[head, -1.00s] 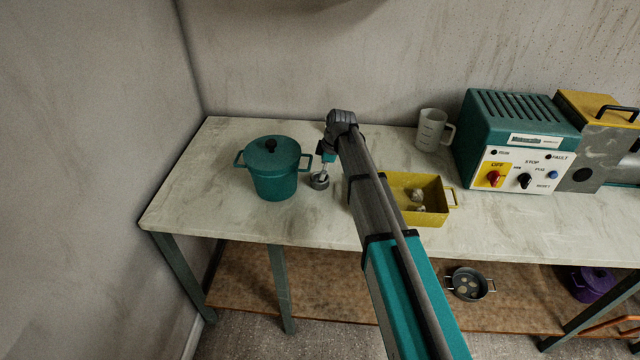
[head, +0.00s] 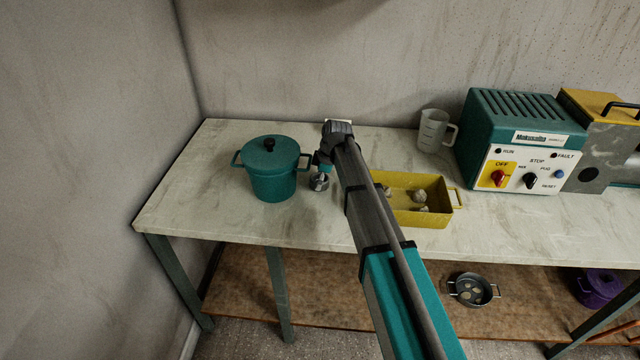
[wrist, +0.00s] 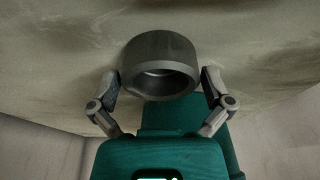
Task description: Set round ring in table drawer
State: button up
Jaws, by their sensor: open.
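The round ring (head: 319,183) is a dark grey, thick-walled ring on the worktop, just right of the teal pot. In the wrist view the ring (wrist: 160,62) fills the middle, its hollow facing the camera. My gripper (wrist: 161,82) is open, with one finger on each side of the ring; I cannot tell whether they touch it. In the head view my gripper (head: 321,170) is right at the ring and partly covers it. No table drawer can be made out in either view.
A teal lidded pot (head: 270,175) stands close left of the ring. A yellow tray (head: 436,219) with several lumps is to the right, partly behind my arm. A measuring jug (head: 432,130) and a teal control box (head: 520,140) stand further right. The worktop's left front (head: 190,215) is clear.

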jog(key=c, duration=1.1)
jog(key=shift+r, duration=0.15)
